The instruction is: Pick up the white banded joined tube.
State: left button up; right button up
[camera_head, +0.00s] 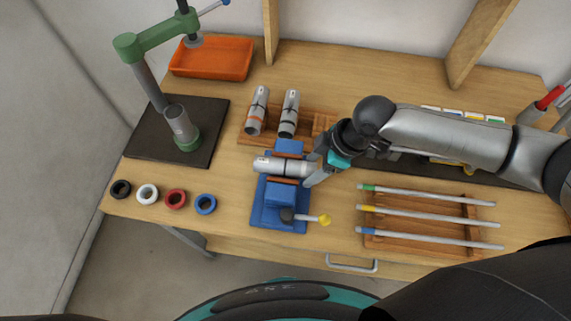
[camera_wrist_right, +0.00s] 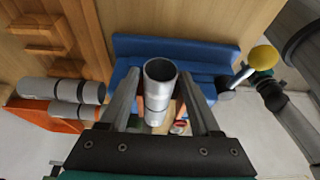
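A silver joined tube (camera_head: 289,167) with a pale band and dark lettering near its left end lies level in the blue jig (camera_head: 271,215). In the right wrist view the tube (camera_wrist_right: 160,97) shows its hollow end between my fingers. My right gripper (camera_head: 309,178) is at the tube's right end. Its fingers (camera_wrist_right: 159,80) stand on either side of the tube, with narrow gaps seeming to show, so it looks open. My left gripper is not in view.
Two banded tubes (camera_head: 257,110) (camera_head: 289,114) rest on a wooden rack behind the jig. A yellow-knobbed lever (camera_head: 324,220) sticks out in front. A green press (camera_head: 143,43), several coloured rings (camera_head: 175,199) and an orange tray (camera_head: 212,58) are left; thin rods (camera_head: 425,213) lie right.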

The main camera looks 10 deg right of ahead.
grip_shut()
jog(key=shift+r, duration=0.1)
dwell(0.7)
